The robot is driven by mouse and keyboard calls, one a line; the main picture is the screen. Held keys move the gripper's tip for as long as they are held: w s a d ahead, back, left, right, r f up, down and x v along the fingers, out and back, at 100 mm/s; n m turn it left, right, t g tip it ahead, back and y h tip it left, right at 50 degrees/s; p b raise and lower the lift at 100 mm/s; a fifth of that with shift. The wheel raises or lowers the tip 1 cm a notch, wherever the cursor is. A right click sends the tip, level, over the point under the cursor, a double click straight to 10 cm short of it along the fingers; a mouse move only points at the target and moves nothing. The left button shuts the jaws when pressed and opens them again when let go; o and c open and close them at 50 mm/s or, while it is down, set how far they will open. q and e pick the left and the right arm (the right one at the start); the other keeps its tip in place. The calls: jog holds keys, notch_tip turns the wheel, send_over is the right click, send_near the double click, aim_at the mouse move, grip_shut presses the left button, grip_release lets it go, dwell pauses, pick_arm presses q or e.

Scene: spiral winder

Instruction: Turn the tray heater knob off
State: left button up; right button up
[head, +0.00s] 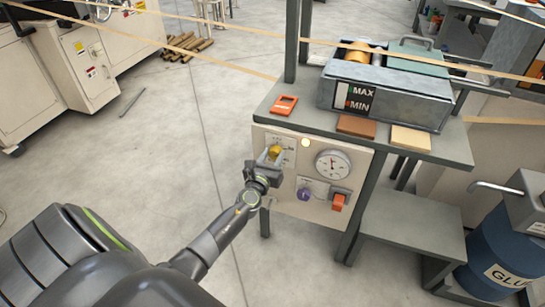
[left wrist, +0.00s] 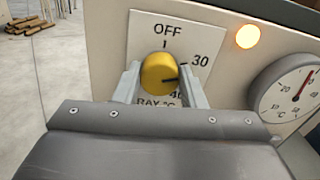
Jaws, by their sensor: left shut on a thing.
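The yellow tray heater knob (left wrist: 159,73) is on a white dial plate (left wrist: 190,28) marked OFF at the top, 30 at the right and 40 below. My left gripper (left wrist: 160,88) is shut on the knob, one finger on each side. In the head view the knob (head: 274,151) and my left gripper (head: 268,157) are at the upper left of the cream control panel. The lower part of the dial plate is hidden by the gripper. My right gripper is not in view.
A lit lamp (left wrist: 247,37) and a round gauge (left wrist: 290,90) are right of the knob. A purple knob (head: 304,194) and an orange switch (head: 338,202) sit lower on the panel. The glue tray (head: 385,98) stands on the bench above.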

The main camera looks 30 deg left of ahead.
pick_arm(q)
jog(key=shift+f+n+b, duration=0.1)
jog(key=shift+n+b, duration=0.4)
jog(key=shift+n, duration=0.6)
jog(key=n+b, duration=0.3)
jog(key=n, duration=0.6)
jog(key=shift+a+f+n+b, duration=0.1)
jog(key=shift+a+n+b, duration=0.05)
jog(key=shift+n+b, duration=0.2)
jog(key=shift+n, duration=0.25)
jog(key=shift+n+b, duration=0.4)
jog(key=shift+n, duration=0.3)
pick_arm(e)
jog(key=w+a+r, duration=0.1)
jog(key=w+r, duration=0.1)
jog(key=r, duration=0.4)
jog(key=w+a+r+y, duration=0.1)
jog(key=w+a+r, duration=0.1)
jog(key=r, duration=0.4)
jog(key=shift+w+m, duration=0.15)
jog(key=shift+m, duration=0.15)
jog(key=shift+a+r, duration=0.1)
pick_arm(q)
jog(key=o, duration=1)
